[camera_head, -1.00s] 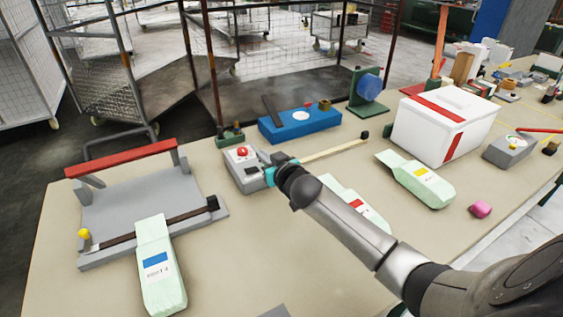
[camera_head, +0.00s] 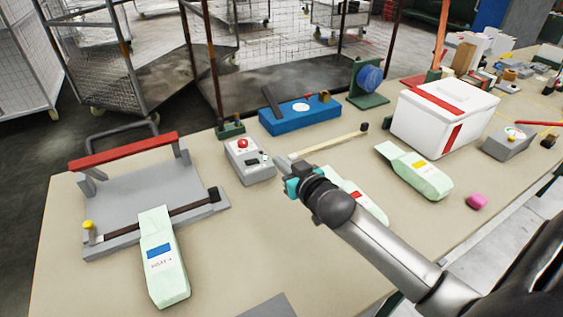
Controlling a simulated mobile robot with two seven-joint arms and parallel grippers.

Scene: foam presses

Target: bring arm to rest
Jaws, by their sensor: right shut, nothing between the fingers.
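My right arm reaches in from the lower right over the beige table (camera_head: 235,245). My right gripper (camera_head: 282,165) is shut and empty. It is just right of a grey box with a red button (camera_head: 250,165), and in the picture a small gap shows between them. My arm partly hides a pale green bag with a red label (camera_head: 372,208). My left gripper is not in view.
A grey press with a red bar (camera_head: 125,155) stands at left, with a blue-labelled bag (camera_head: 163,262) at its front. A blue device (camera_head: 300,116), a yellow-labelled bag (camera_head: 415,172), a white box (camera_head: 443,120) and a pink lump (camera_head: 477,201) stand further right.

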